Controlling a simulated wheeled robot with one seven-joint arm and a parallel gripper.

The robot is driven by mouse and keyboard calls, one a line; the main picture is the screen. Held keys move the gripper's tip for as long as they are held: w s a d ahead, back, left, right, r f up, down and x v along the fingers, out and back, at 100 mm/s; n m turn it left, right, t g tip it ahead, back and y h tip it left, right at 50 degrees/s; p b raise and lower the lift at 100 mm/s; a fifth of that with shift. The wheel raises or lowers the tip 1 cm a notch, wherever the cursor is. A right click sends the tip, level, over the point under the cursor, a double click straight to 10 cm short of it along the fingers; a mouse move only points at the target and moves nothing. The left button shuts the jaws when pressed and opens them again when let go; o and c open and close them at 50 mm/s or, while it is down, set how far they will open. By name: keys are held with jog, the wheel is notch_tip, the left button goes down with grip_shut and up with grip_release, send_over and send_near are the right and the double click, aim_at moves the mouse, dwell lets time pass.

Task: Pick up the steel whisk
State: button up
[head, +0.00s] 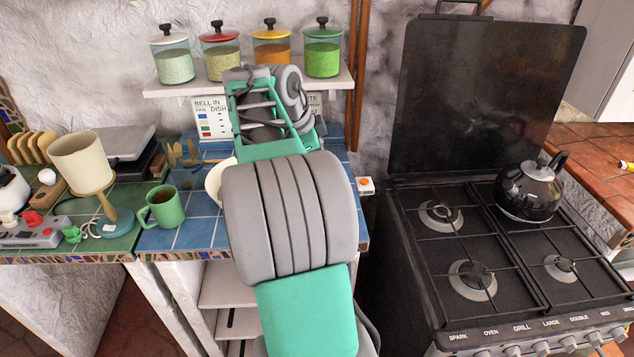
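I cannot make out the steel whisk in the head view. My arm rises through the middle of the picture and covers much of the blue-tiled counter (205,234). My gripper's fingers cannot be made out; the far end of the arm, near the jar shelf, shows only its teal and grey links. A whitish round dish or bowl stands on the blue tiles, partly hidden behind the arm.
A green mug (164,208) stands left of my arm, near the counter's front edge. Lidded jars stand on a shelf (185,88) above. A stove (520,262) with a dark kettle (530,190) is on the right.

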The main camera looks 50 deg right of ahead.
grip_shut()
dwell(0.3)
jog(key=shift+r, duration=0.1)
